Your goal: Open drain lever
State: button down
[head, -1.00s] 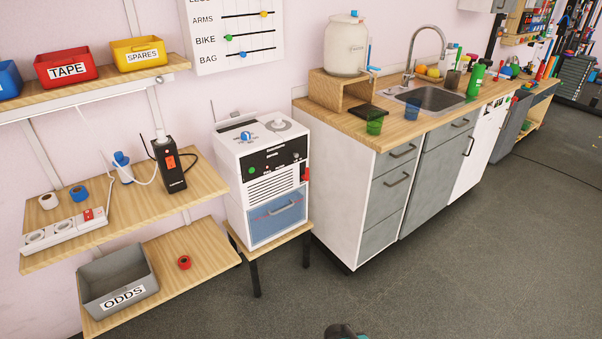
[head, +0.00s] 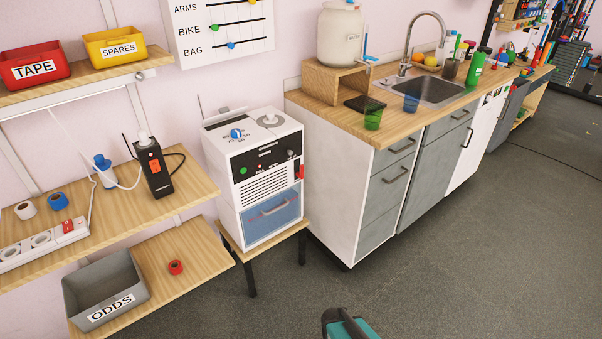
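No part is labelled as a drain lever. A white machine (head: 255,163) with a dark control panel stands on a small wooden stand, and a small red lever-like part (head: 300,171) sits at the right edge of its front. A white water container (head: 342,38) on the counter has a blue tap-like part (head: 366,43) at its right side. I cannot tell which of these is the drain lever. A black and teal part of my arm shows at the bottom edge, well apart from the machine. My gripper's fingers are not in view.
The machine stands between wooden shelves (head: 130,200) on the left and a sink counter (head: 400,129) on the right. A grey ODDS bin (head: 75,272) is on the low shelf. The dark floor (head: 440,265) in front is clear.

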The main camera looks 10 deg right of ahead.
aim_at(300, 174)
jog(key=z, duration=0.05)
jog(key=k, duration=0.7)
jog(key=u, duration=0.5)
jog(key=i, duration=1.2)
jog(key=u, duration=0.65)
